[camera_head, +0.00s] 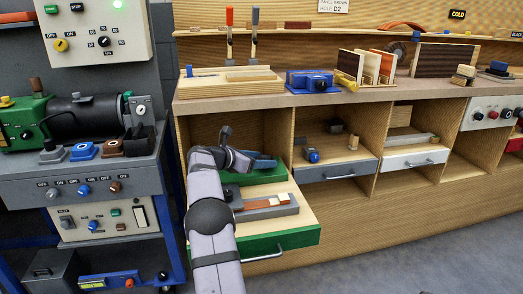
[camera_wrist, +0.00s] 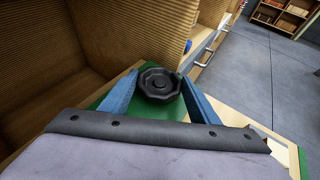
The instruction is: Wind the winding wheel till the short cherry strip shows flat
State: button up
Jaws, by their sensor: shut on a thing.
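The winding wheel (camera_wrist: 159,85) is a black, many-sided knob with a round hub, seen in the wrist view. The two blue fingers of my gripper (camera_wrist: 160,82) stand either side of it and are shut on it. In the head view my arm hides the wheel. A grey holder (camera_head: 246,214) lies on the pulled-out green drawer, just right of my arm. A reddish-brown strip (camera_head: 258,203) and a pale piece beside it (camera_head: 281,198) lie on the holder. I cannot tell whether the reddish strip is the short cherry strip.
The green drawer (camera_head: 290,239) stands open below the bench. Wooden cubby walls (camera_wrist: 50,60) rise close to the left of my gripper. A grey drawer (camera_head: 338,172) and a white drawer (camera_head: 418,160) are to the right. Open grey floor (camera_head: 400,240) lies in front.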

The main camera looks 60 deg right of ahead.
jog(key=p, duration=0.1)
jog(key=r+g+p, duration=0.1)
jog(key=p, duration=0.1)
jog(key=shift+w+d+m+p, duration=0.15)
jog(key=shift+m+p, duration=0.15)
jog(key=shift+m, duration=0.1)
jog(key=shift+f+m+g+p, duration=0.3)
jog(key=shift+f+p, duration=0.1)
jog(key=shift+p, duration=0.55)
jog(key=o, duration=1.1)
jog(key=shift+c, duration=0.2)
jog(key=shift+a+y, duration=0.25)
jog(key=shift+y, duration=0.05)
jog(key=shift+v, duration=3.5)
